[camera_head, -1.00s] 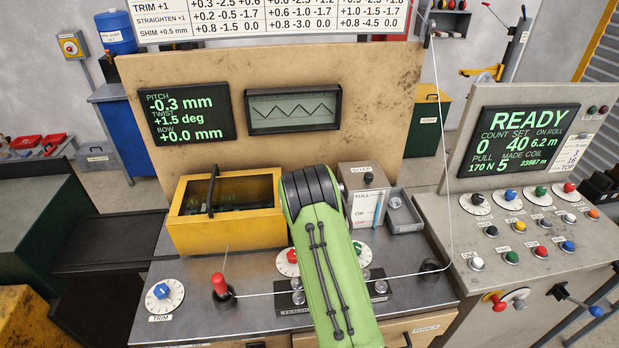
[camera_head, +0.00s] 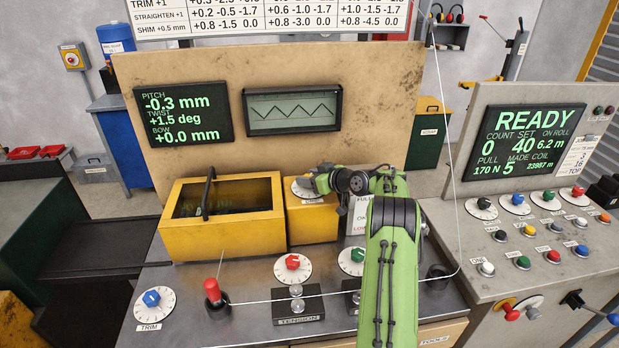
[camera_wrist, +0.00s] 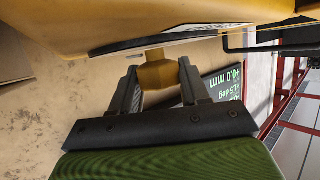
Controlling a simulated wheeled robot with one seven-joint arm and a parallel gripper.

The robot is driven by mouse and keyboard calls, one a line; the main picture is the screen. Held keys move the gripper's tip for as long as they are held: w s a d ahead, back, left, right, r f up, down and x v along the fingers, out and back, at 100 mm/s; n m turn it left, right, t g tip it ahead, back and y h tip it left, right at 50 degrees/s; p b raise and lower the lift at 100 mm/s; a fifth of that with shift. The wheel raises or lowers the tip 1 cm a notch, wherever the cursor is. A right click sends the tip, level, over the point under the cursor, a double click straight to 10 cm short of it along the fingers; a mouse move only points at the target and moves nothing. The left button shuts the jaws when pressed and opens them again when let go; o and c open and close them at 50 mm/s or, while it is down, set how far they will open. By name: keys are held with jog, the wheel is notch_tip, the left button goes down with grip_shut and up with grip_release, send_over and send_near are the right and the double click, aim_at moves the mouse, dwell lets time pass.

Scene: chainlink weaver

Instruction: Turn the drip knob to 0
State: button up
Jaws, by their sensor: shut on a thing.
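A small yellow box (camera_head: 312,222) stands right of the big yellow trough in the head view. A pale dial (camera_head: 300,190) is on its top face, mostly hidden by my gripper (camera_head: 316,182). In the wrist view a yellow knob (camera_wrist: 159,72) sits between the two fingers of my gripper (camera_wrist: 160,82), in front of the edge of the pale dial (camera_wrist: 190,36). The fingers are shut on this knob. Its pointer and the dial's numbers are hidden, so I cannot tell its setting.
The yellow trough (camera_head: 225,228) stands left of the box. Red (camera_head: 292,262), green (camera_head: 358,254) and blue (camera_head: 151,298) knobs are on the bench in front. A thin wire (camera_head: 350,290) crosses the bench and rises on the right. The back panel (camera_head: 380,110) stands close behind.

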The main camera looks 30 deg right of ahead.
jog(key=shift+n+y+p, duration=0.7)
jog(key=shift+y+p, duration=0.1)
jog(key=shift+p, duration=0.05)
jog(key=o, duration=1)
jog(key=shift+w, duration=0.1)
jog(key=v, duration=0.5)
jog(key=b+v, duration=0.1)
jog(key=v, duration=0.4)
jog(key=b+v, duration=0.1)
jog(key=v, duration=0.4)
jog(key=shift+s+d+r, duration=0.2)
jog(key=shift+s+r, duration=0.05)
jog(key=shift+r, duration=0.15)
